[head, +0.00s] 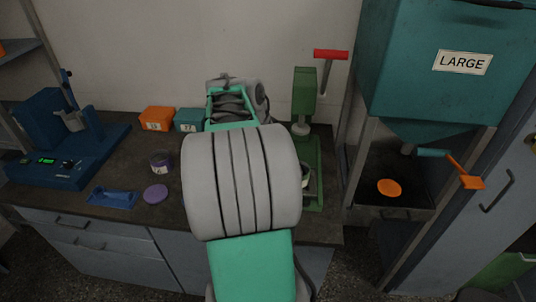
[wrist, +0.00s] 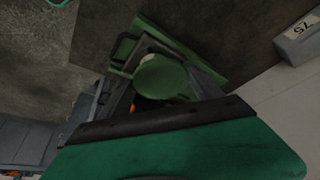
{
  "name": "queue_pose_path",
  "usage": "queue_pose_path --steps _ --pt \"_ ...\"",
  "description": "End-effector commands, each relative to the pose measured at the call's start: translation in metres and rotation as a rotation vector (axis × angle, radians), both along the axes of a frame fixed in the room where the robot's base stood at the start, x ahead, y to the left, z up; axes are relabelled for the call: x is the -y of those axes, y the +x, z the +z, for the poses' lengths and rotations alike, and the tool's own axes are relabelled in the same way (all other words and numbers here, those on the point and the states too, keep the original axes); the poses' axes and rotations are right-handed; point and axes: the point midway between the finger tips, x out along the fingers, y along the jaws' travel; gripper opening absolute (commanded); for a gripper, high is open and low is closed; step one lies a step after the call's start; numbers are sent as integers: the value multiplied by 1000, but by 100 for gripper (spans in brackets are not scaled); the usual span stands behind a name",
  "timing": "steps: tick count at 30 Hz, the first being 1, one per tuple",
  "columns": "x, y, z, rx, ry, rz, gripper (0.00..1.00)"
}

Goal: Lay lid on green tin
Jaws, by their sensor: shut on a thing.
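The green lid (wrist: 162,78) is a round flat disc, seen in the wrist view between the fingers of my gripper (wrist: 165,88), which is shut on it. In that view a pale round shape, apparently the green tin, shows just beyond the lid's edge and is mostly covered by it. I cannot tell whether lid and tin touch. In the head view the gripper and lid are hidden behind my arm. Part of a tin (head: 305,170) shows there at my arm's right edge, on the base of the green press (head: 312,150).
The press has a red-handled lever (head: 331,55). Left on the bench are a purple-marked tin (head: 160,162), a purple lid (head: 155,193), a blue tray (head: 113,198) and a blue scale (head: 45,150). Orange (head: 157,119) and teal (head: 188,120) boxes stand behind. A large teal hopper (head: 420,90) is right.

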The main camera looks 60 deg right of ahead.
Motion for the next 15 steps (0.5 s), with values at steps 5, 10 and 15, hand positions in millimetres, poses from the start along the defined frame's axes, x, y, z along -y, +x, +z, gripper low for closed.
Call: queue_pose_path --steps 5,10,15 --pt "18 -11 -2 -1 1 0 36" --pt "36 -20 -4 -1 0 1 36" --pt "52 -30 -6 0 1 1 36"
